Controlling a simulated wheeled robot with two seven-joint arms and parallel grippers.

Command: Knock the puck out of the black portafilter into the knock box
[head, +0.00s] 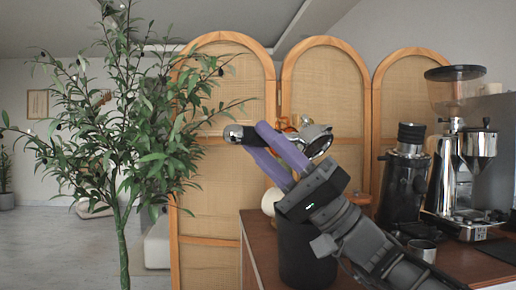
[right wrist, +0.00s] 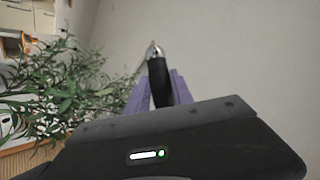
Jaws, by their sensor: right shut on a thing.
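The black portafilter (head: 318,143) is held up in the air, its metal head to the right and its black handle with a chrome end (head: 234,133) pointing left. My right gripper (head: 262,140), with purple fingers, is shut on the handle. In the right wrist view the black handle (right wrist: 160,82) with its silver tip sticks out between the fingers. The inside of the basket is not clear, so I cannot tell if a puck is in it. A dark cylinder, apparently the knock box (head: 306,258), stands below my gripper, partly hidden by my arm. My left gripper is out of view.
A black grinder (head: 402,185), a larger grinder with a hopper (head: 460,150) and a small metal cup (head: 422,250) stand on the brown counter (head: 470,262) at the right. A white round thing (head: 270,202) shows beside the cylinder. A leafy plant (head: 125,120) and cane screen (head: 320,85) stand behind.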

